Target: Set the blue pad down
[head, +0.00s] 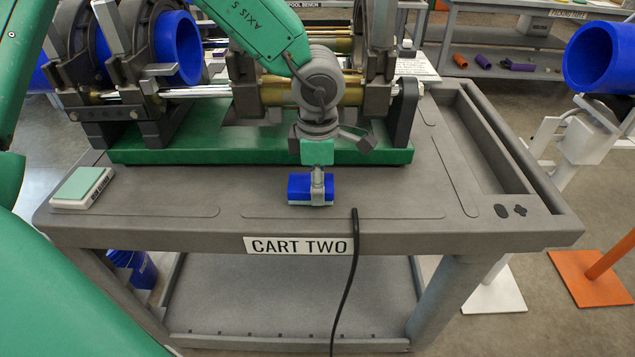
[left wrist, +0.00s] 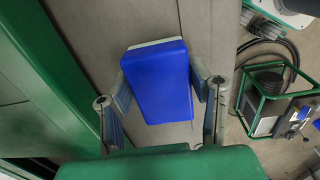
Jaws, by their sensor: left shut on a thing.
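The blue pad (head: 300,188) is a small blue block with a pale layer along one edge. In the head view it is low over the front part of the grey cart top (head: 400,195), behind the CART TWO label. I cannot tell whether it touches the surface. My left gripper (head: 317,186) points down and is shut on the pad. The left wrist view shows the blue pad (left wrist: 160,82) between the two fingers of my left gripper (left wrist: 163,88). My right gripper is not in view.
The green-based pipe fusion machine (head: 200,146) stands close behind the pad. A small scale with a pale green top (head: 82,187) sits at the cart's left. A black cable (head: 354,240) hangs over the front edge. Cart top is clear left and right of the pad.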

